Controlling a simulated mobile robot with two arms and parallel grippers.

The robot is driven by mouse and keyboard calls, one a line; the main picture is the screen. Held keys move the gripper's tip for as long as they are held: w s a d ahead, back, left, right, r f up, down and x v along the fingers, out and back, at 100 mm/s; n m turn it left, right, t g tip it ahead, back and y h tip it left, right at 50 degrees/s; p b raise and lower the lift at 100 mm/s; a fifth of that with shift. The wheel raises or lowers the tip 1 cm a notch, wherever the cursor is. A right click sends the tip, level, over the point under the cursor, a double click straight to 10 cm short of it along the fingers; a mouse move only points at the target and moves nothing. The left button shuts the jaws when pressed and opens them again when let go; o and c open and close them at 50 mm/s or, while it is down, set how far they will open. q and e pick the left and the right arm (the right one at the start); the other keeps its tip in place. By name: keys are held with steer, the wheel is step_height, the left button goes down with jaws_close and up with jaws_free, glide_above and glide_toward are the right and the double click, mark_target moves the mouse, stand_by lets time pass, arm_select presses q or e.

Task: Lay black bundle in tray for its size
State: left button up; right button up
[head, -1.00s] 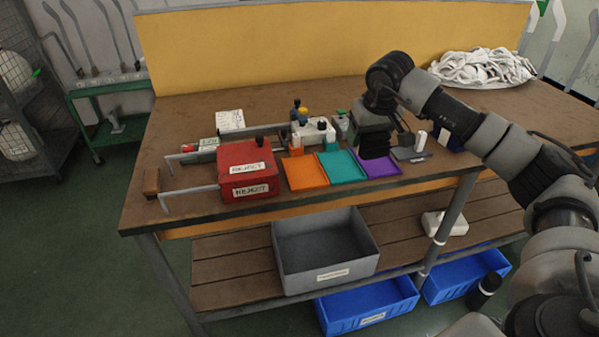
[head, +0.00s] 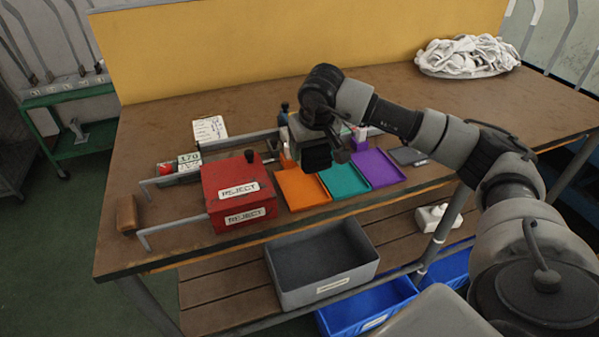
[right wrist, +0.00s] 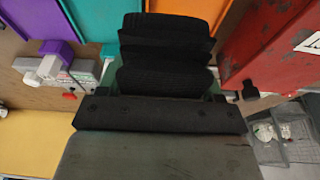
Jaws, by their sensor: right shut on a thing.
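My right gripper (head: 318,137) is shut on a black bundle (head: 317,158) and holds it above the back of the trays, near where the orange and teal trays meet. In the right wrist view the folded black bundle (right wrist: 165,50) shows in layers in front of the gripper, covering parts of the teal and orange trays. The orange tray (head: 302,190), teal tray (head: 345,180) and purple tray (head: 378,168) lie side by side; their visible floors look empty. Size markings on them cannot be read. My left gripper is not in view.
A red REJECT box (head: 235,190) stands left of the orange tray. Metal rails and a brown block (head: 127,214) are farther left. A white heap (head: 467,56) lies at the back right. A grey bin (head: 325,262) sits on the lower shelf.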

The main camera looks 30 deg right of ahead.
mark_target(300, 165)
steer(key=a+f, duration=0.1)
steer(key=a, duration=0.2)
steer(key=shift+s+f, duration=0.1)
steer(key=shift+f, duration=0.3)
step_height(300, 165, down, 4)
steer(key=shift+f, duration=0.1)
steer(key=o, duration=1.1)
steer(key=shift+c, duration=0.2)
